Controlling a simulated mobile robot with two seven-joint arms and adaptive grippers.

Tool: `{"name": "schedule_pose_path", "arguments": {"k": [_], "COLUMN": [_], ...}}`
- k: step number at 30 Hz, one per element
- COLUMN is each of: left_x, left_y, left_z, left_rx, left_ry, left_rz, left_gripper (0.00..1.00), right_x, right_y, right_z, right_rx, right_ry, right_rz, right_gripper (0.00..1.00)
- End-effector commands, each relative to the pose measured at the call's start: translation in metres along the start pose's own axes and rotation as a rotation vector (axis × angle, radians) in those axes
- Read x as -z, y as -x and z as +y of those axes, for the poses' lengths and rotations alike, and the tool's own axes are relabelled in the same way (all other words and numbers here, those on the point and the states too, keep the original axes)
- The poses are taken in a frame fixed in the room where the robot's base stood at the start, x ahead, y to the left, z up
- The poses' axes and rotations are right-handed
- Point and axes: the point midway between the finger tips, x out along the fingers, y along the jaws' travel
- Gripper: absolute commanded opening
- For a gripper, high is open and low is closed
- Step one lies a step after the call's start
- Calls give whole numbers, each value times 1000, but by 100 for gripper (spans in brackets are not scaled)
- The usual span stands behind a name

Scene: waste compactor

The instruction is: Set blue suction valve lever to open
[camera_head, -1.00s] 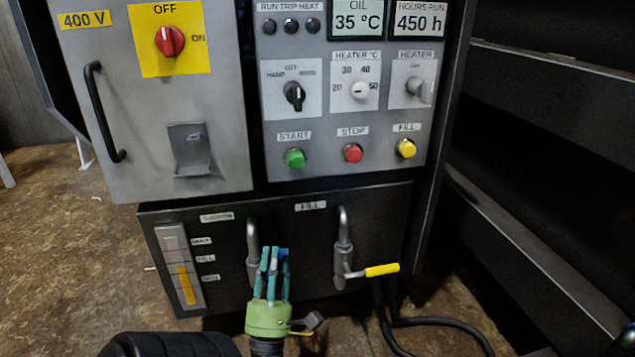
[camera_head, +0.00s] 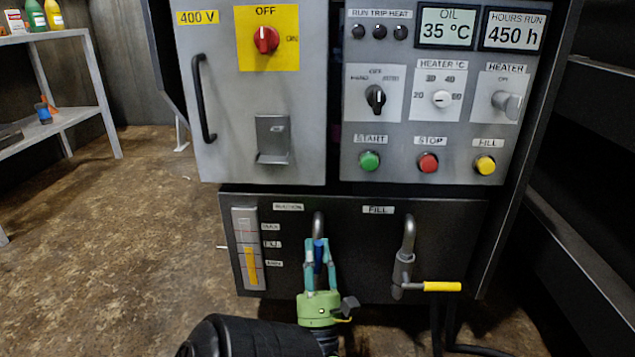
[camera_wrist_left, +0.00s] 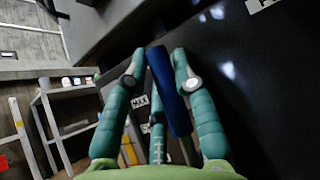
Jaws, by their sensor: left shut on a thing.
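The blue suction valve lever (camera_head: 319,252) stands roughly upright in the head view, in front of the pipe under the suction label (camera_head: 288,207). My left gripper (camera_head: 320,246), with teal fingers and a green body, is shut on the lever from below. In the left wrist view the blue lever (camera_wrist_left: 170,92) lies between the teal fingers (camera_wrist_left: 160,60) and sticks out past them. The fingers hide part of the valve body. My right gripper is not in view.
A yellow lever (camera_head: 442,286) points right from the fill valve (camera_head: 402,270). A level gauge (camera_head: 247,248) is left of the suction pipe. The control panel (camera_head: 430,100) is above. Black hoses hang at lower right. A shelf (camera_head: 60,118) stands at far left, with open floor between.

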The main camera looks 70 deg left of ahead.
Motion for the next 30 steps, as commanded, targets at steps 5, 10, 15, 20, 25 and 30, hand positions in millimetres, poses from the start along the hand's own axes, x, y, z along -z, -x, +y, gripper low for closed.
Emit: {"name": "schedule_pose_path", "arguments": {"k": [5, 10, 15, 20, 25, 30], "left_x": [1, 2, 1, 0, -10, -33], "left_y": [-1, -1, -1, -1, -11, -35], "left_z": [2, 2, 1, 1, 2, 3], "left_rx": [-6, -5, -3, -2, -4, -4], "left_ry": [-7, -7, -5, -4, -2, 0], "left_rz": [1, 2, 2, 1, 0, -1], "left_gripper": [0, 51, 52, 52, 52, 52], "right_x": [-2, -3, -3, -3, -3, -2], "right_y": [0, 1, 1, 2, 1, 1], "right_z": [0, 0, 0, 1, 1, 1], "right_rx": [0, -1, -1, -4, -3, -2], "right_ry": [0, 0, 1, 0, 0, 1], "right_rz": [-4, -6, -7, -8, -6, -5], "right_gripper": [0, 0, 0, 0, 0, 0]}}
